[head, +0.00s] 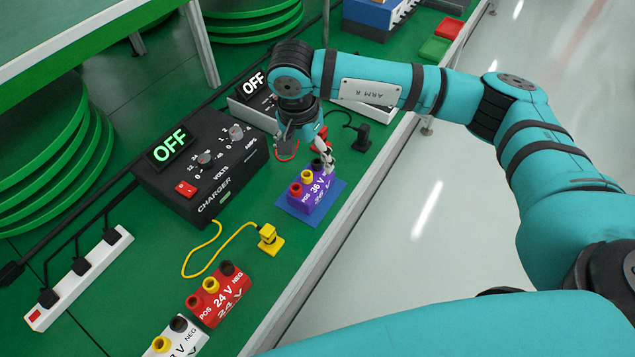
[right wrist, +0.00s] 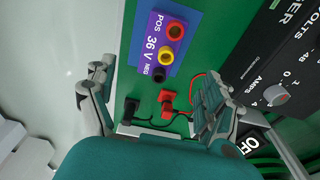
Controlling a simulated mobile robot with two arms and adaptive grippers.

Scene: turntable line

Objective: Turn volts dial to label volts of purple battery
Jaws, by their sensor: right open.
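The purple battery (head: 312,196), labelled 36 V, stands on a blue mat (head: 329,203) near the bench's front edge; it also shows in the right wrist view (right wrist: 146,48) with red, yellow and black terminals. The black charger (head: 185,184) is left of it, its display (head: 170,147) reading OFF. The volts dial (head: 205,159) is a grey knob with marks around it; its exact pointing is too small to tell. My right gripper (head: 308,150) is open and empty, just behind the battery and right of the charger. My left gripper is out of view.
The amps dial (head: 236,132) is right of the volts dial. A red plug (right wrist: 168,98) and a black plug (head: 362,138) lie near my right gripper. A yellow plug (head: 269,238), a red 24 V battery (head: 222,296) and a white battery (head: 178,342) are nearer. A power strip (head: 80,277) lies left.

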